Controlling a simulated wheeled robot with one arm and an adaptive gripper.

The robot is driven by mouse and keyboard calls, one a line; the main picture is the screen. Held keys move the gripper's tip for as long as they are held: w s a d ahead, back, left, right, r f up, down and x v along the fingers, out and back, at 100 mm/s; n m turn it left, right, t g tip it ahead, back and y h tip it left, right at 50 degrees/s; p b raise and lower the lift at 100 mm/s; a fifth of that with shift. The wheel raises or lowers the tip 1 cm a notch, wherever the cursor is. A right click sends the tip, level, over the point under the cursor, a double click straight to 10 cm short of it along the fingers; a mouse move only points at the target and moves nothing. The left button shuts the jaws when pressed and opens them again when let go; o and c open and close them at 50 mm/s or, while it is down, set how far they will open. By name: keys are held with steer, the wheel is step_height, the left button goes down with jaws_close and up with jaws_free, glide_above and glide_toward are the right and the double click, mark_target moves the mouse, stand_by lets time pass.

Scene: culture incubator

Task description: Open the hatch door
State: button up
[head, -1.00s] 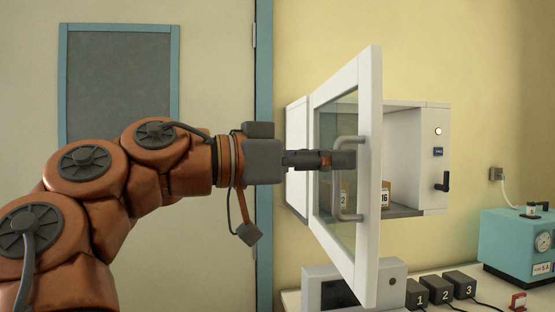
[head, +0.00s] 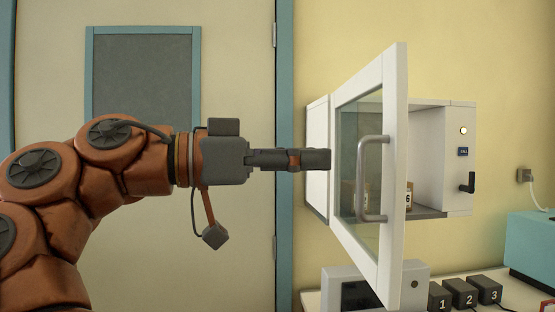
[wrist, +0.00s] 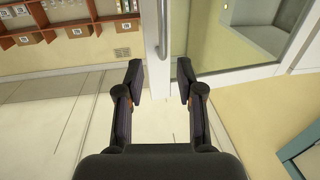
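The hatch door (head: 398,150) is a white-framed glass door. It stands swung well out from the wall cabinet (head: 440,155), whose inside shows behind it. Its grey bar handle (head: 361,180) is on the door's face. My gripper (head: 326,160) is to the left of the handle, apart from it, at about the height of its upper half. In the wrist view my gripper (wrist: 160,68) has its two fingers spread with nothing between them. The handle (wrist: 163,30) and door frame (wrist: 178,40) show beyond the fingertips.
Small labelled boxes stand inside the cabinet. Black numbered blocks (head: 463,293) and a grey-white device (head: 375,290) sit on the counter below. A teal machine (head: 532,245) is at right. Shelves (wrist: 60,22) with boxes show in the wrist view.

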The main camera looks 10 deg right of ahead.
steer(key=shift+w+a, duration=0.15)
steer(key=shift+a, duration=1.55)
